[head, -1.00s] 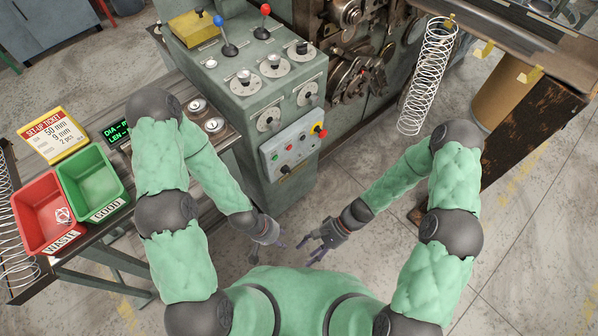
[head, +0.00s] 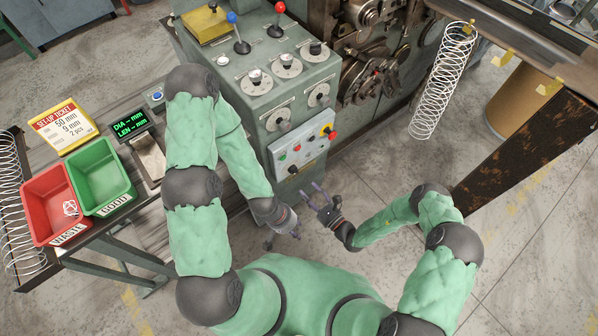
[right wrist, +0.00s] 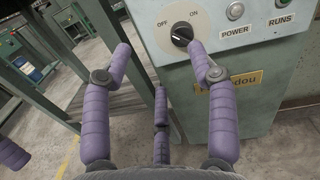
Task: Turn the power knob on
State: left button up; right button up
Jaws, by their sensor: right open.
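The power knob (right wrist: 181,35) is black and sits on a round white plate marked OFF and ON in the right wrist view. In the head view, it is the small dark knob (head: 293,170) at the lower left of the grey control panel (head: 312,147). My right gripper (right wrist: 158,50) is open and empty, with its purple fingers spread before the panel. The knob shows just left of its right fingertip; whether they touch I cannot tell. My left gripper (head: 297,229) hangs lower, below the panel; its finger opening is unclear.
The panel also holds a POWER button (right wrist: 235,11), a RUNS button (right wrist: 281,4) and a red knob on yellow (head: 329,132). Red (head: 53,205) and green (head: 100,178) bins stand at left. A wire spring (head: 443,80) hangs at right. Floor before the panel is clear.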

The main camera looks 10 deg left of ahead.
aim_at(294, 171)
jog(key=w+a+f+m+t+h+b, duration=0.1)
jog(key=w+a+f+b, duration=0.1)
jog(key=w+a, duration=0.5)
jog(key=shift+w+m+h, duration=0.3)
jog(key=shift+w, duration=0.05)
dwell(0.4)
jog(key=c, duration=1.1)
